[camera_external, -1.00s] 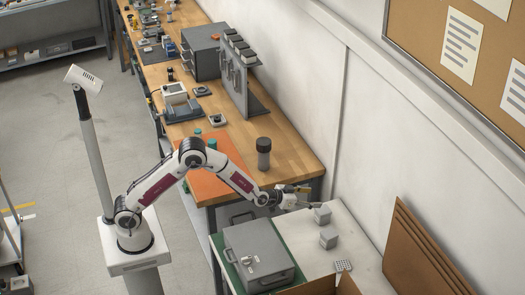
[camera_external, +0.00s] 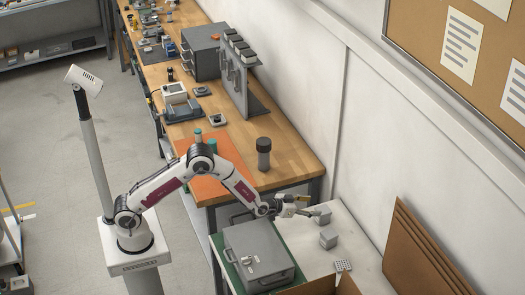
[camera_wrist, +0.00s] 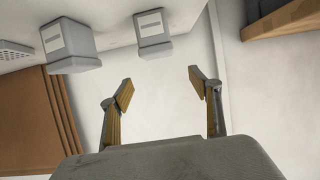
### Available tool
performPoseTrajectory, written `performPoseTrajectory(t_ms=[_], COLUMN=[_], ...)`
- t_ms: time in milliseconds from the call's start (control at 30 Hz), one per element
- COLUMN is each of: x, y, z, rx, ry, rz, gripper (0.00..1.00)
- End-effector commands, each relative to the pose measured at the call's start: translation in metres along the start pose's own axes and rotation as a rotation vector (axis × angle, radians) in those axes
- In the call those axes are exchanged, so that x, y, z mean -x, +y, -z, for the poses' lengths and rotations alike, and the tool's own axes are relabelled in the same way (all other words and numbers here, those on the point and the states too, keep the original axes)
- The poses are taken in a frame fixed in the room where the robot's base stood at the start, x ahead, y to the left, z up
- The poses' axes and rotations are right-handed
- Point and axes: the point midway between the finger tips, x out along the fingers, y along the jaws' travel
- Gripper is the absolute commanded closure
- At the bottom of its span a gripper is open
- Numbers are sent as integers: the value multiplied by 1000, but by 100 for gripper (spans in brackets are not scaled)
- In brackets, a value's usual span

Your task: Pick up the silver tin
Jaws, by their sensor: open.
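Two grey, silver-looking box-shaped tins stand on the white table at the right. One tin (camera_external: 325,217) is just beyond my gripper's lower finger. The other tin (camera_external: 328,239) stands a little nearer the camera. In the wrist view both show near the top with pale labels, one at the left (camera_wrist: 68,48) and one near the middle (camera_wrist: 153,35). I cannot tell which is the silver tin meant. My gripper (camera_external: 312,206) is open and empty, above the table's far part. In the wrist view its fingertips (camera_wrist: 160,84) are spread below the middle tin, with bare wall between them.
A grey metal case (camera_external: 258,256) sits on a green mat left of the tins. A small perforated piece (camera_external: 343,265) lies nearer the camera. An open cardboard box (camera_external: 320,287) is at the bottom edge. Brown cardboard sheets (camera_external: 420,250) lean on the wall. The wooden workbench (camera_external: 290,155) lies behind.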

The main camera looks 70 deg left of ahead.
Motion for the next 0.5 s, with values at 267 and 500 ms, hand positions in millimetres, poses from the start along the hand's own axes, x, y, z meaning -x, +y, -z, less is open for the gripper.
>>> performPoseTrajectory(t_ms=[267,500], x=[-13,-27], y=[0,0], z=[-30,-29], rx=[0,0], ry=[0,1], rz=[0,0], gripper=[38,38])
